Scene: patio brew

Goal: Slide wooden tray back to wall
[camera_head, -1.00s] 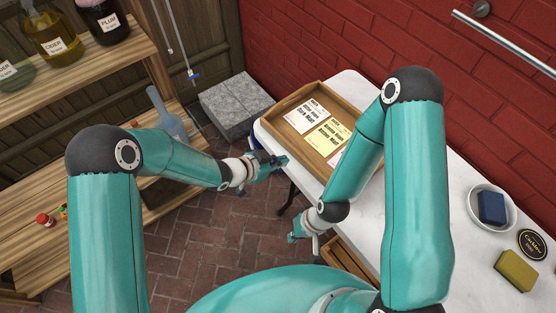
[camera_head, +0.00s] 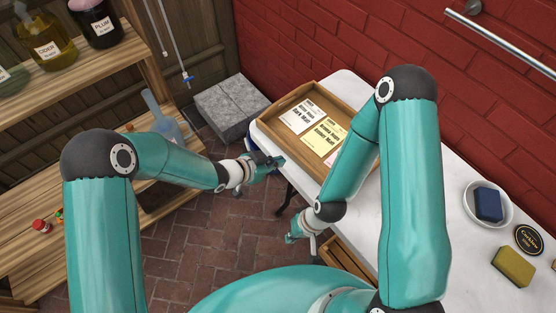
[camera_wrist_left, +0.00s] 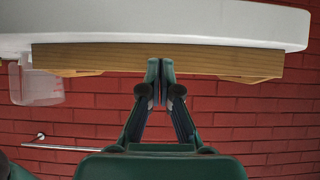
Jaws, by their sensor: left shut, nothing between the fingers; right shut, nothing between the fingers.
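The wooden tray (camera_head: 284,103) lies on the white table at its far left end, with a strip of tabletop between its back and the red brick wall. Pale and yellow labelled packets (camera_head: 322,138) lie in it. My right arm hides its right part. My left gripper (camera_head: 279,161) is shut and empty at the tray's front side. In the left wrist view, its fingertips (camera_wrist_left: 160,66) are at the tray's long wooden side (camera_wrist_left: 100,58); whether they touch cannot be told. My right gripper (camera_head: 293,238) is shut and empty, low in front of the table.
The white table (camera_head: 455,235) carries a bowl (camera_head: 471,213) with a blue sponge, a dark round tin (camera_head: 530,239) and a yellow sponge (camera_head: 513,267) at right. A grey stone block (camera_head: 230,105) stands left of the table. Wooden shelves with bottles are at left.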

